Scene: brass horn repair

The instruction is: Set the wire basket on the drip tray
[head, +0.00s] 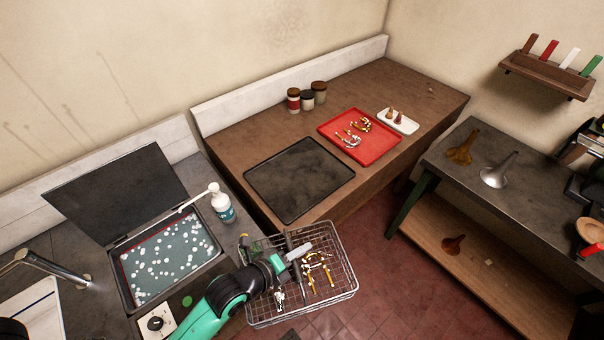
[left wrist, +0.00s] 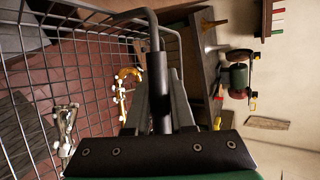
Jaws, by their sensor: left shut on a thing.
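The wire basket (head: 345,250) hangs over the gap in front of the wooden bench, with gold and silver horn parts inside. My left gripper (head: 298,254) is shut on the basket's dark handle, which also shows between the fingers in the left wrist view (left wrist: 160,85). The basket's mesh wall (left wrist: 75,50) and some of the parts show there too. The dark, shallow drip tray (head: 298,178) lies empty on the bench, beyond the basket. My right gripper is not seen.
A red tray (head: 374,150) with horn parts, a small white dish (head: 410,125) and several jars (head: 306,100) stand on the bench. At left, an open-lidded bath (head: 160,265) holds white floating balls, with a white bottle (head: 222,205) beside it.

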